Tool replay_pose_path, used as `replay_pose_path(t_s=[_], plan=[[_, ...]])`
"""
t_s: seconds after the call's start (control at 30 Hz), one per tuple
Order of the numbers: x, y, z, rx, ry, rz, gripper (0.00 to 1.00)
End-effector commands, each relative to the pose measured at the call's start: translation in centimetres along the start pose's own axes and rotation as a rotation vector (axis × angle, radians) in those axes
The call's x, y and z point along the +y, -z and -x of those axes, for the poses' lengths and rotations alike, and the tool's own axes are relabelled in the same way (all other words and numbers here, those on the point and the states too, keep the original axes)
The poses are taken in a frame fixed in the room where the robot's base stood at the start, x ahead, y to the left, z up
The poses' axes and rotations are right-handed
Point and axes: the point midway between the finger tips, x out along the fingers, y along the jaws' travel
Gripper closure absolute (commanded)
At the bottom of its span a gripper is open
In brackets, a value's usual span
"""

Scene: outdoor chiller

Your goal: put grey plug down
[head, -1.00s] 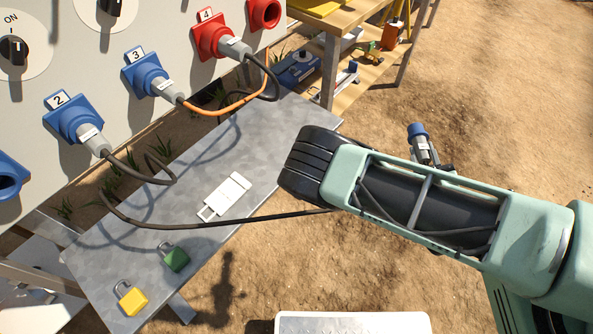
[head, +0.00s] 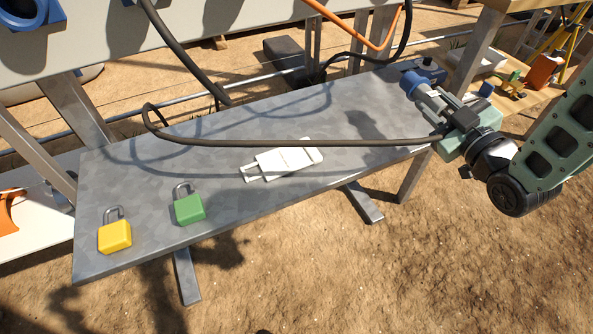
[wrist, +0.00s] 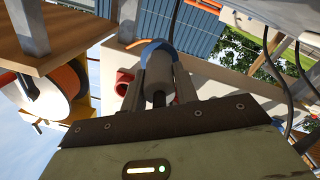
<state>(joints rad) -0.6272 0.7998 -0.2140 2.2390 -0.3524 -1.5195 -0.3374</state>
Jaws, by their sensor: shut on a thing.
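My gripper (head: 443,112) is shut on the grey plug (head: 431,99), which has a blue front end. It is at the right end of the grey metal table (head: 240,205), and the plug's blue end tilts up and to the left. I cannot tell how high it is above the table. A dark cable (head: 300,143) runs from the gripper leftward over the table and loops back at the left. In the wrist view the plug (wrist: 158,78) sits between the two fingers, with its blue ring pointing away.
A white tag (head: 285,160) lies mid-table. A green padlock (head: 189,208) and a yellow padlock (head: 115,237) lie at the left. Wide bare metal shows between and around them. A wooden shelf (head: 545,105) with tools stands at the right. The panel with a blue socket (head: 25,12) is above.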

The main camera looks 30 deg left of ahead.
Motion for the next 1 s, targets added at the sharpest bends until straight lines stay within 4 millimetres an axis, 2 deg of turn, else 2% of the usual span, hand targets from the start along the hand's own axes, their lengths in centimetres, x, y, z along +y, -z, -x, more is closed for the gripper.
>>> replay_pose_path(t_s=[0.2, 0.37, 0.47, 0.7, 1.0], plan=[[0.1, 1.8, -0.4, 0.036, 0.059, -0.001, 1.0], [0.0, 2.0, -0.4, 0.036, 0.067, -0.002, 1.0], [-0.5, 1.1, -0.4, 0.035, 0.068, -0.004, 1.0], [-2.8, -2.7, -0.4, 0.035, 0.069, -0.004, 1.0], [-4.0, -5.0, -0.4, 0.035, 0.066, -0.004, 1.0]])
